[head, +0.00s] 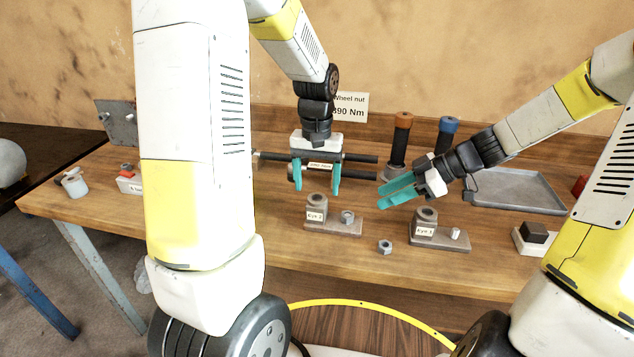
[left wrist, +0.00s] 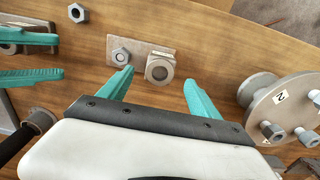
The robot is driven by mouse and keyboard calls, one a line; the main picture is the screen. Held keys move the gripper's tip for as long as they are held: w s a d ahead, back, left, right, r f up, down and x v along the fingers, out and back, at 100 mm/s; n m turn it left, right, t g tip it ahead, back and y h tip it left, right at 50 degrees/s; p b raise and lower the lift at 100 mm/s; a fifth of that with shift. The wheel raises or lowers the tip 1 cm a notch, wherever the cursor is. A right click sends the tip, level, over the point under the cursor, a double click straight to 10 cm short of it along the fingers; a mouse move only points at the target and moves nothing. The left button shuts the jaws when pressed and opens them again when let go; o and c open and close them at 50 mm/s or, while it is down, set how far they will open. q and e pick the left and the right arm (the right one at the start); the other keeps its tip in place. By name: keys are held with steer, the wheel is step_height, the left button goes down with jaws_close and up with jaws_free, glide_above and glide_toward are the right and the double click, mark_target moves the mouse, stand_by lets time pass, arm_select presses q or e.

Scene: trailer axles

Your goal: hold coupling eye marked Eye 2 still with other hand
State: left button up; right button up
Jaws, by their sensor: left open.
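The coupling eye marked Eye 2 (head: 315,203) stands on a small flat base on the bench, with a hex nut (head: 347,215) beside it. In the left wrist view its ring (left wrist: 160,68) shows just beyond the fingertips, across the gap between them. My left gripper (head: 321,191) is open, pointing down above and behind Eye 2, apparently not touching it.
A loose nut (head: 385,247) lies between the bases. Dark bars (head: 358,158) lie behind my left gripper. A grey tray (head: 515,188) is at the right. A numbered hub (left wrist: 285,105) shows in the left wrist view.

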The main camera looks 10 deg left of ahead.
mark_target(317, 202)
arm_select(q)
steer(key=shift+f, duration=4)
jaws_close()
steer(key=shift+s+f, duration=0.1)
steer(key=shift+f, duration=0.2)
